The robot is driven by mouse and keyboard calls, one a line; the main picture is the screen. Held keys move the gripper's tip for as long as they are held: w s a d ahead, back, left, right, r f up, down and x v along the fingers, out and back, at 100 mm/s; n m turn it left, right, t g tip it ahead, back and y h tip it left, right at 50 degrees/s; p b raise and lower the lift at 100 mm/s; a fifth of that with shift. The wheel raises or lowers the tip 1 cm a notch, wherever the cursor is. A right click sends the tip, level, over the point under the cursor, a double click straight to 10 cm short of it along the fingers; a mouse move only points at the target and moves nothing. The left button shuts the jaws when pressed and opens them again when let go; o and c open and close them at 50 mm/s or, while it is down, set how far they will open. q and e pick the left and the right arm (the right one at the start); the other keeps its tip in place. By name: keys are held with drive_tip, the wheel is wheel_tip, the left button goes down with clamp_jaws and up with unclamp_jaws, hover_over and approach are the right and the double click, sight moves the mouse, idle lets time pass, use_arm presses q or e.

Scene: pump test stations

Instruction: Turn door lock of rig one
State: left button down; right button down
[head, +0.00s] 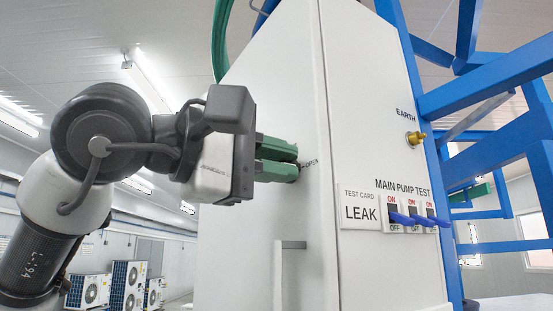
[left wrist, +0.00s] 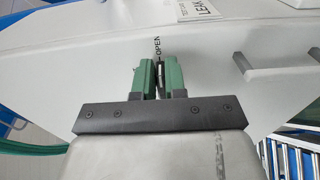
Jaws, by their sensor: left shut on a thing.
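The white cabinet door (head: 255,215) of the rig fills the middle of the head view. My left gripper (head: 294,162) reaches it from the left, its green fingers at the door face near the "OPEN" marking. In the left wrist view the gripper (left wrist: 159,70) is shut on the small dark door lock (left wrist: 160,68), which sits between the two fingers. The word "OPEN" is just beyond the lock there. In the head view the fingers hide the lock. Which rig this is cannot be read. My right gripper is not in view.
A grey door handle (head: 278,272) stands out below the gripper. The side panel carries a "LEAK" test card (head: 360,207), blue-levered switches (head: 413,218) and a brass earth stud (head: 414,138). A blue frame (head: 480,95) stands at the right, and a green hose (head: 220,40) runs above.

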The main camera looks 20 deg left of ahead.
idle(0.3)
use_arm(q)
drive_tip(key=c, duration=1.2)
unclamp_jaws()
drive_tip(key=shift+s+a+f, duration=0.1)
drive_tip(key=shift+s+a, duration=0.05)
drive_tip(key=shift+s, duration=0.05)
drive_tip(key=b+v, duration=0.4)
drive_tip(key=v, duration=0.6)
drive_tip(key=shift+s+b, duration=0.1)
drive_tip(key=shift+b, duration=0.2)
